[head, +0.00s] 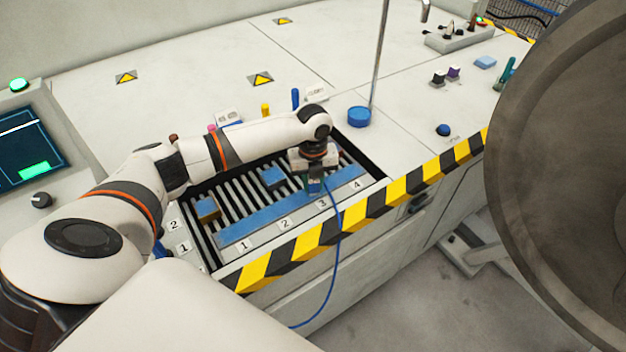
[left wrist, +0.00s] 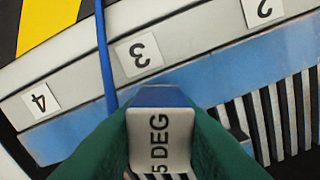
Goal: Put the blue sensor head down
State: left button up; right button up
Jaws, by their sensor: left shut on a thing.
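My left gripper (head: 314,178) is over the front right part of the slatted bay, near labels 3 and 4. In the left wrist view its green fingers (left wrist: 160,125) are shut on the blue sensor head (left wrist: 160,96), which carries a white "5 DEG" label. In the head view only a small blue part of the sensor head (head: 315,187) shows below the gripper. A blue cable (head: 337,240) hangs from there over the striped front edge. I cannot tell whether the sensor head touches the slats. My right gripper is not in view.
The slatted bay has a blue front strip (head: 255,223) with numbered labels. A blue block (head: 272,177) and a tan-and-blue block (head: 207,208) sit on the slats. A thin pole on a blue base (head: 359,117) stands behind. A large dark round wheel (head: 565,170) fills the right.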

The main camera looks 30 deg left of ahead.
pick_arm(q)
jog(key=o, duration=1)
jog(key=shift+f, duration=0.15)
jog(key=shift+o, duration=0.2)
notch_tip(320, 180, up, 12)
jog(key=shift+r, duration=0.2)
